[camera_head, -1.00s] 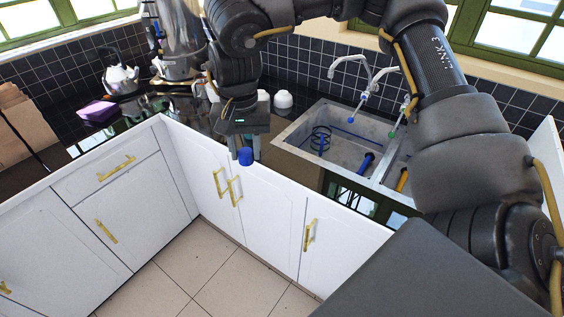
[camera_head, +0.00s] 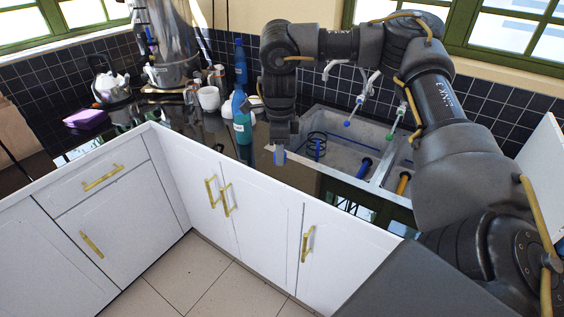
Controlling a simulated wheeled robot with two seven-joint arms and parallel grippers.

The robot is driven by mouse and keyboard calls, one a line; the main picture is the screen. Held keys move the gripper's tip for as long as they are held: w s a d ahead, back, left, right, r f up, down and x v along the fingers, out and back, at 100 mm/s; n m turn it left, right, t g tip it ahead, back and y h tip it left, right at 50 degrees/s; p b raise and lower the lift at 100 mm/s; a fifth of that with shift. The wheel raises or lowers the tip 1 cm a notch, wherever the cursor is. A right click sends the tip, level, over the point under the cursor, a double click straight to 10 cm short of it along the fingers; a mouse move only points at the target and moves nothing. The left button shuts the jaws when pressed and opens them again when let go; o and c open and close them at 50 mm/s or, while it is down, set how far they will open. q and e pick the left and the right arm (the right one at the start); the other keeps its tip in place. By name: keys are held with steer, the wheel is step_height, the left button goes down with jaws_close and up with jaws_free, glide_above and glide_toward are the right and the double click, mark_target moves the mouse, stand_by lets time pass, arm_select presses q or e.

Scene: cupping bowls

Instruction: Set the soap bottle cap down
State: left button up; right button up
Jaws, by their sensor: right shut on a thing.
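My right gripper (camera_head: 280,146) points down over the dark counter (camera_head: 300,180), just left of the sink. Whether the cap touches the counter cannot be told. A teal bottle with a pale label (camera_head: 242,128) stands upright on the counter to the left of the gripper. A taller blue bottle (camera_head: 240,62) stands behind it. My left gripper is not in view.
A sink (camera_head: 345,155) with a wire ring, blue and orange items and taps lies right of the gripper. White cups (camera_head: 209,98) stand behind left. A purple sponge-like block (camera_head: 86,118) and a kettle (camera_head: 110,85) are at far left. The front counter strip is clear.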

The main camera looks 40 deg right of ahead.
steer(key=w+d+f, duration=0.2)
steer(key=f, duration=0.1)
steer(key=w+d+f+p, duration=0.1)
steer(key=w+d+f, duration=0.1)
steer(key=w+d, duration=0.1)
steer(key=w+d+f, duration=0.2)
steer(key=w+f, duration=0.1)
steer(key=shift+w+d+f+p, duration=0.2)
steer(key=shift+d+f+p, duration=0.05)
steer(key=shift+f+p, duration=0.05)
steer(key=shift+w+d+f, duration=0.1)
steer(key=shift+d+f, duration=0.05)
steer(key=shift+f, duration=0.15)
step_height(320, 180, down, 2)
steer(key=shift+f+p, duration=0.1)
steer(key=shift+p, duration=0.65)
steer(key=shift+f, duration=0.3)
steer(key=shift+f, duration=0.1)
steer(key=o, duration=1.2)
steer(key=shift+c, duration=0.2)
